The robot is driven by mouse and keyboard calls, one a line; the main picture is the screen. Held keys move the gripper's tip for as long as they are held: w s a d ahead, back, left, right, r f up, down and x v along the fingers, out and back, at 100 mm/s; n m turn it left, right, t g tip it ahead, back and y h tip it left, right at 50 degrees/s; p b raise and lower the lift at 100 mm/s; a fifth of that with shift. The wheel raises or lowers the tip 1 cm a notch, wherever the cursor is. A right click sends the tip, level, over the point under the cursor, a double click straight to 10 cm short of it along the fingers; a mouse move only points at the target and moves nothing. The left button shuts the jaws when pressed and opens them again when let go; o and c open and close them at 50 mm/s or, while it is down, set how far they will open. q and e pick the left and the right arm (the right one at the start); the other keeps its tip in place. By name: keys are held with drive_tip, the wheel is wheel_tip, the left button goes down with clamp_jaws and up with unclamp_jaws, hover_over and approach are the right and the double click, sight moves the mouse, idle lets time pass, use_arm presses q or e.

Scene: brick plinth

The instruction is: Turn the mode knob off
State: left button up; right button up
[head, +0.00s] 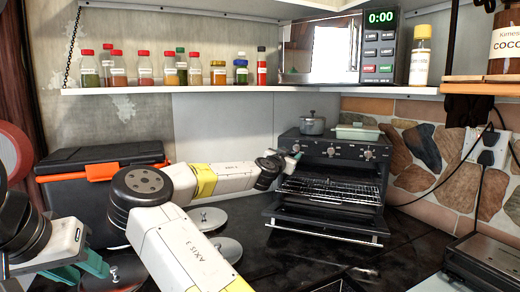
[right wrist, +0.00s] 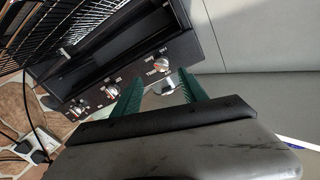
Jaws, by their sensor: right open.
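The black toaster oven (head: 335,160) stands on the counter with its door hanging open. Its front panel carries three silver knobs: a left knob (head: 296,148), a middle knob (head: 331,152) and a right knob (head: 369,155). The labels are too small to tell which is the mode knob. My right gripper (right wrist: 161,77) is open and empty, its green fingers pointing at the panel. The end knob (right wrist: 162,65) shows between and beyond the fingertips; contact cannot be told. The middle knob (right wrist: 111,91) is left of the fingers. My left gripper (head: 92,272) is open and empty at lower left.
A pot (head: 312,124) and a light green dish (head: 357,132) sit on the oven. A shelf (head: 200,89) with jars and a microwave (head: 322,48) runs above. A black cooler (head: 95,158) stands left. Wire racks (head: 330,190) show in the open oven.

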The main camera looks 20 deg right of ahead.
sight(295, 149)
drive_tip(key=x, duration=0.7)
drive_tip(key=shift+w+d, duration=0.15)
drive_tip(key=shift+w, duration=0.3)
clamp_jaws()
